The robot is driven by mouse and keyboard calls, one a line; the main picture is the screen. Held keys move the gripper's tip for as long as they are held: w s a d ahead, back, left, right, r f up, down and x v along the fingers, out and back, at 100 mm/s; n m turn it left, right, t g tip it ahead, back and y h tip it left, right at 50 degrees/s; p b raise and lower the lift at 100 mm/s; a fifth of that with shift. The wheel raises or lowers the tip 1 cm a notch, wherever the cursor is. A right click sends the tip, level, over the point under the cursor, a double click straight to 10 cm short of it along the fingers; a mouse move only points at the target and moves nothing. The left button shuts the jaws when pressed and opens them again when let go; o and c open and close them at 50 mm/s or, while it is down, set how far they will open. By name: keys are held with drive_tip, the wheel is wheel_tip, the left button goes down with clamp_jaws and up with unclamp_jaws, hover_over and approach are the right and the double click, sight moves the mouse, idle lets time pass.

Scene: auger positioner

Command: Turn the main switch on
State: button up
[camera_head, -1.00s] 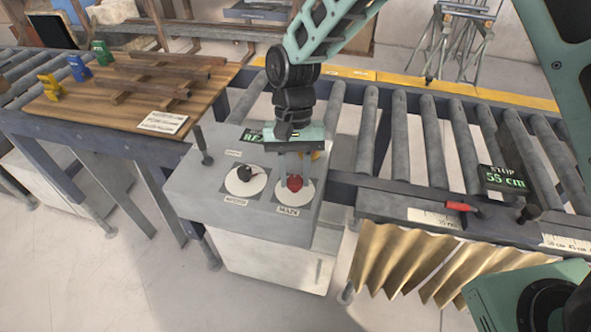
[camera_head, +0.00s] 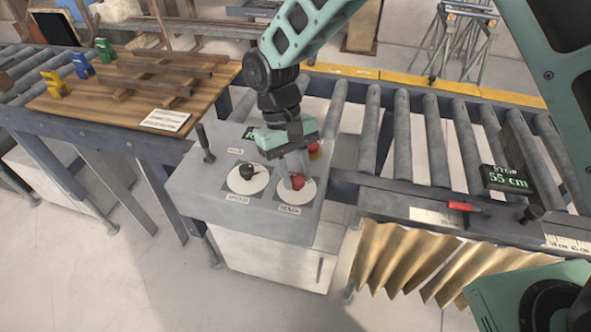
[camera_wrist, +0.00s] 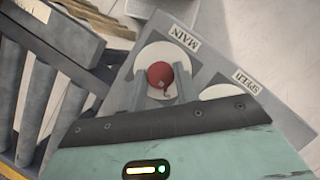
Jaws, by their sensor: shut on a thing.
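The main switch is a red round knob (camera_head: 297,182) on a white disc above a label reading MAIN (camera_head: 290,210), on the top of a grey control box (camera_head: 240,215). My gripper (camera_head: 292,173) reaches down over it, tilted, with its fingers on the knob. In the wrist view the red knob (camera_wrist: 160,75) sits between the two grey fingertips (camera_wrist: 158,88), one on each side. A small dark mark shows on the knob's lower edge there. The gripper is shut on the knob.
A black speed knob (camera_head: 246,171) on a white disc is left of the main switch. A dark upright lever (camera_head: 205,145) stands at the box's left edge. A roller conveyor (camera_head: 430,145) with a STOP 55 cm display (camera_head: 506,179) runs to the right.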

drive_tip(key=o, duration=1)
drive_tip(key=shift+c, duration=0.2)
drive_tip(key=shift+w+r, duration=0.1)
drive_tip(key=shift+r, duration=0.05)
drive_tip(key=b+v, duration=0.4)
drive_tip(key=v, duration=1.3)
drive_tip(key=shift+r, duration=0.1)
drive_tip(key=s+d+f+n+t+y+b, duration=0.1)
drive_tip(key=s+d+f, duration=0.2)
drive_tip(key=s, duration=0.5)
drive_tip(key=s+d+f+t+b, duration=0.1)
drive_tip(key=s+d+f, duration=0.3)
drive_tip(key=s+d, duration=0.2)
drive_tip(key=s+d+f+n+t+y+b, duration=0.1)
drive_tip(key=s+d+f+t, duration=0.1)
drive_tip(key=s, duration=0.8)
drive_tip(key=shift+s+d+f+n+y+b, duration=0.3)
drive_tip(key=shift+d+f, duration=0.6)
drive_tip(key=shift+d, duration=0.25)
